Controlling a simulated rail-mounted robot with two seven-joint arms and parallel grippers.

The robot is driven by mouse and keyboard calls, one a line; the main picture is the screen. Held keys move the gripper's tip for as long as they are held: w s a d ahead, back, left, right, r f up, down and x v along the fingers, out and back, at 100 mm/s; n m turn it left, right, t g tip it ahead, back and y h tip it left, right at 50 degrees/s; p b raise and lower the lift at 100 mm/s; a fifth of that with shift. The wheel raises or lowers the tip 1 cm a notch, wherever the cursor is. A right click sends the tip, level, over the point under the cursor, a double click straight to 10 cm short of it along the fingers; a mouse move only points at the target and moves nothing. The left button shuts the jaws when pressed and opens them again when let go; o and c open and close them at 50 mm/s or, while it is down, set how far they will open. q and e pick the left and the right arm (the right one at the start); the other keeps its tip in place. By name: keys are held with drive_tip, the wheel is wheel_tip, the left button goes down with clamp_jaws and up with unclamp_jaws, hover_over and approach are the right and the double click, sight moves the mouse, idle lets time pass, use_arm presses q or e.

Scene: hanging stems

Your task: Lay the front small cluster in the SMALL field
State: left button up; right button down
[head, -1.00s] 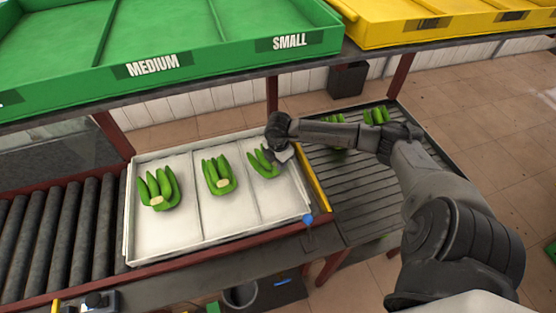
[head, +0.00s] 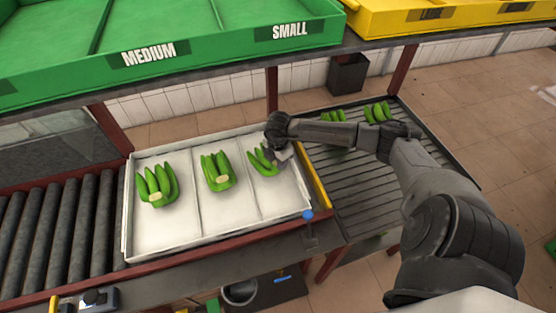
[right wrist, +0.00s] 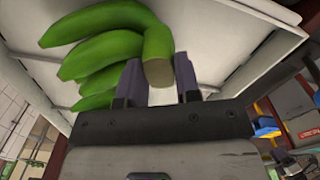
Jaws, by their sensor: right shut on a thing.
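My right gripper (head: 281,155) is shut on a small green banana cluster (head: 263,162) at the right field of the white tray (head: 190,232). In the right wrist view the two fingers (right wrist: 159,82) stand on either side of the cut stem of the cluster (right wrist: 98,52), with its fruits spreading left over the tray. I cannot tell whether the cluster rests fully on the tray. The SMALL label (head: 290,31) is on the green bin above and behind the tray. My left gripper is not in view.
Two other clusters lie in the tray's left (head: 157,187) and middle (head: 217,172) fields. More clusters (head: 378,112) lie on the slatted conveyor (head: 365,180) at right, partly behind my arm. Rollers (head: 60,235) run at left. The shelf with the green bin (head: 60,60) overhangs behind.

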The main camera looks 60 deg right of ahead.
drive_tip(key=shift+f, duration=0.1)
drive_tip(key=c, duration=0.9)
unclamp_jaws()
drive_tip(key=shift+o, duration=0.7)
drive_tip(key=shift+f, duration=0.1)
wheel_tip(320, 180, up, 14)
